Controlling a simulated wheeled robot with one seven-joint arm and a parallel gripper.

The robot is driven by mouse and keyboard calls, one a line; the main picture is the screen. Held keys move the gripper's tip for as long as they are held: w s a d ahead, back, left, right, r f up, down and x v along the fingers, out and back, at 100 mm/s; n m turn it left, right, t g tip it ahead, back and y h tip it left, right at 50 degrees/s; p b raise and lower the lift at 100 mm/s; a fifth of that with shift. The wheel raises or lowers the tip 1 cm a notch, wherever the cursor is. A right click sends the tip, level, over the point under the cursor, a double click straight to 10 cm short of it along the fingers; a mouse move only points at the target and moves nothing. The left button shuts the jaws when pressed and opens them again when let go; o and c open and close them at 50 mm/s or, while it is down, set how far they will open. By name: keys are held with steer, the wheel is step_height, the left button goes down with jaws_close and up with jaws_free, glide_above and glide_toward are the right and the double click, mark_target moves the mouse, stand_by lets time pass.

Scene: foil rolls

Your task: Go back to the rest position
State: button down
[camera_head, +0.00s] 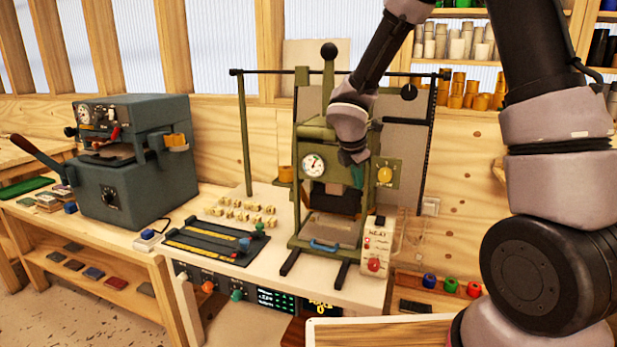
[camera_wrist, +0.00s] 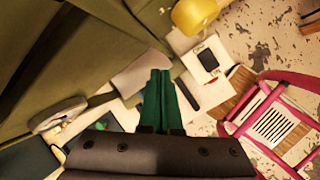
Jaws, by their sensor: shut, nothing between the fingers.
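My gripper (camera_wrist: 158,90) is shut, its two green fingers together with nothing between them in the wrist view. In the head view my gripper (camera_head: 357,176) hangs in front of the green press (camera_head: 305,135), near its dial and yellow knob (camera_head: 385,175). The arm reaches in from the right. The press's round gauge (camera_head: 313,165) shows to the left of the gripper. I cannot tell from these views whether the fingers touch the press.
A white control box (camera_head: 378,245) stands at the press's right. A black rail fixture (camera_head: 215,243) and small lettered blocks (camera_head: 240,212) lie to its left. A grey machine (camera_head: 130,160) stands further left. A pink-framed item (camera_wrist: 270,115) shows on the right in the wrist view.

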steer(key=s+d+r+m, duration=0.5)
steer(key=r+m, duration=0.2)
steer(key=r, duration=0.1)
steer(key=s+d+r+m, duration=0.5)
steer(key=r+m, duration=0.2)
steer(key=r, duration=0.1)
steer(key=s+r+m+t+y, duration=0.2)
steer(key=s+r+m+y, duration=0.2)
steer(key=s+m, duration=0.9)
step_height(320, 180, up, 4)
steer(key=shift+s+d+f+y, duration=0.15)
steer(key=shift+s+f+y, duration=0.1)
steer(key=shift+y, duration=0.15)
